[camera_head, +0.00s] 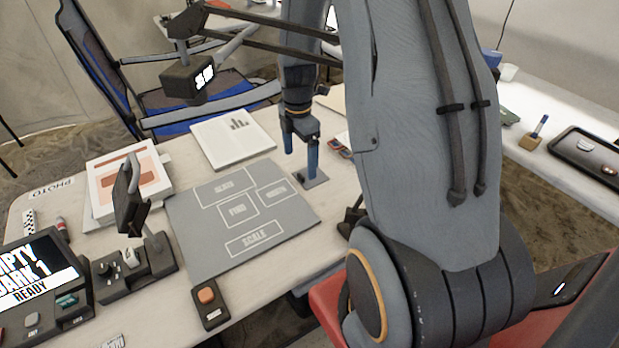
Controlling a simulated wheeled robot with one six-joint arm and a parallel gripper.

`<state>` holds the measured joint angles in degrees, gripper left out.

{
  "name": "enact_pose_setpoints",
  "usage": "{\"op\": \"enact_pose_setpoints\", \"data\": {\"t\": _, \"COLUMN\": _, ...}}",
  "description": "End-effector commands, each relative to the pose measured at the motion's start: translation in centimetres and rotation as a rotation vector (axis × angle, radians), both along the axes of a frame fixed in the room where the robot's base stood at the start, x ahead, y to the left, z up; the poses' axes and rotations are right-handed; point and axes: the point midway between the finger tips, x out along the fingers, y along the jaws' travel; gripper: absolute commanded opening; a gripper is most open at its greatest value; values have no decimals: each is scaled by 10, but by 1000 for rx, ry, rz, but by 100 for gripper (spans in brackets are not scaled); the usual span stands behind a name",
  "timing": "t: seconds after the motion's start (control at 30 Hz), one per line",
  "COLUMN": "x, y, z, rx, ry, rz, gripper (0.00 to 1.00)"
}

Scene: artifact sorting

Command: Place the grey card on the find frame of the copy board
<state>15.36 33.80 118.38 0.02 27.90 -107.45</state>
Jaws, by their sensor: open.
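The grey copy board (205,250) lies on the table, with white outlined frames printed on it. Its find frame (238,210) is in the middle and looks empty. A small flat grey piece (319,182), which looks like the grey card, lies beside the board's upper right corner. My gripper (300,165) points down with two blue fingers spread apart. It holds nothing that I can see. One fingertip is over or touching the grey piece; I cannot tell which. My arm hides the table to the right.
A black lamp (130,200) stands left of the board, and another lamp head (188,80) hangs above the back. A white printed sheet (232,140) lies behind the board. A button box (208,300) sits in front. A side table (540,110) is at right.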

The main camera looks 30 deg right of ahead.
Motion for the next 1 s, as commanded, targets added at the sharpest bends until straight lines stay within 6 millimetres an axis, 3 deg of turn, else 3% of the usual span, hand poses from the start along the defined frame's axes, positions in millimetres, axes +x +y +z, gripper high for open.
{"op": "enact_pose_setpoints", "data": {"t": 0.53, "x": -1, "y": -5, "z": -54, "rx": 0, "ry": 0, "rz": -1, "gripper": 88}}
{"op": "enact_pose_setpoints", "data": {"t": 0.87, "x": -1, "y": -5, "z": -60, "rx": -1, "ry": -2, "rz": -1, "gripper": 88}}
{"op": "enact_pose_setpoints", "data": {"t": 1.0, "x": -1, "y": -5, "z": -60, "rx": -1, "ry": -1, "rz": -2, "gripper": 70}}
